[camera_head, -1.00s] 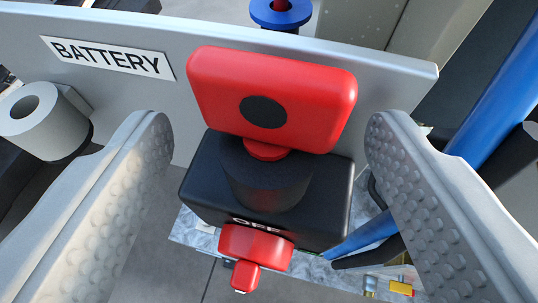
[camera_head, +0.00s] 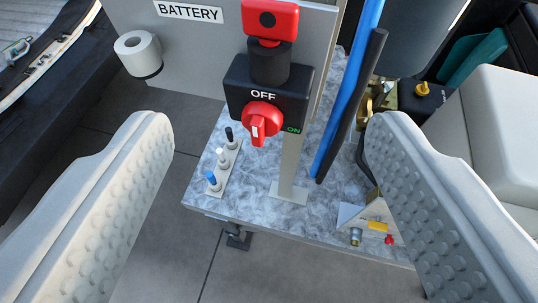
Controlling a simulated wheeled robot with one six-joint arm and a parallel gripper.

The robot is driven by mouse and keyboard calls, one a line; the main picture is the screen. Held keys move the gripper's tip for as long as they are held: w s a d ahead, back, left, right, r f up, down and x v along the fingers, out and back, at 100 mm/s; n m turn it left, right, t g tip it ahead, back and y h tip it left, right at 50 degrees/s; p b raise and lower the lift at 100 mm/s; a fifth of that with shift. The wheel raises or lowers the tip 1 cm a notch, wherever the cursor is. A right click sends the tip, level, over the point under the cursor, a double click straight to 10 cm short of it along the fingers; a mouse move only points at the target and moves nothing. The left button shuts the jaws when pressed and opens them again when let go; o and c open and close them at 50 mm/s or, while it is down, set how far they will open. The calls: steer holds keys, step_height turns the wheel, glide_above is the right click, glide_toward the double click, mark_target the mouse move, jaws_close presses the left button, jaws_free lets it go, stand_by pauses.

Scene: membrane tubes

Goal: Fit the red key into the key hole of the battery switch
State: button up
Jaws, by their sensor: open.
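The red key (camera_head: 270,19) has a flat red head with a black dot. It stands upright in the black cylinder (camera_head: 269,63) on top of the black battery switch box (camera_head: 237,88), at the top of the view. The box front carries a red knob (camera_head: 259,124) with a white mark, between the words OFF and ON. My gripper (camera_head: 268,135) is open and empty, its two grey padded fingers at the left and right of the view. The key is beyond the fingertips and apart from them. How deep the key sits in the cylinder is hidden.
A grey panel (camera_head: 200,50) with a BATTERY label stands behind the box. A paper roll (camera_head: 138,52) hangs at left. Below are a marble-look shelf (camera_head: 255,190), small toggle switches (camera_head: 220,157), a brass valve (camera_head: 376,226), and blue and black hoses (camera_head: 345,90). Floor at lower left is clear.

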steer(key=shift+v, duration=1.75)
steer(key=s+d+f+t, duration=0.1)
steer(key=s+d+f, duration=0.4)
steer(key=f, duration=0.8)
steer(key=s+d+f+t, duration=0.1)
steer(key=s+d+f, duration=0.5)
steer(key=d+f, duration=0.4)
steer(key=s+d+f+n+t+y, duration=0.1)
steer(key=s+d+f, duration=0.4)
steer(key=f, duration=1.1)
steer(key=shift+s+d+t, duration=0.35)
steer(key=shift+d+t, duration=0.15)
steer(key=shift+d, duration=0.65)
steer(key=shift+f, duration=0.1)
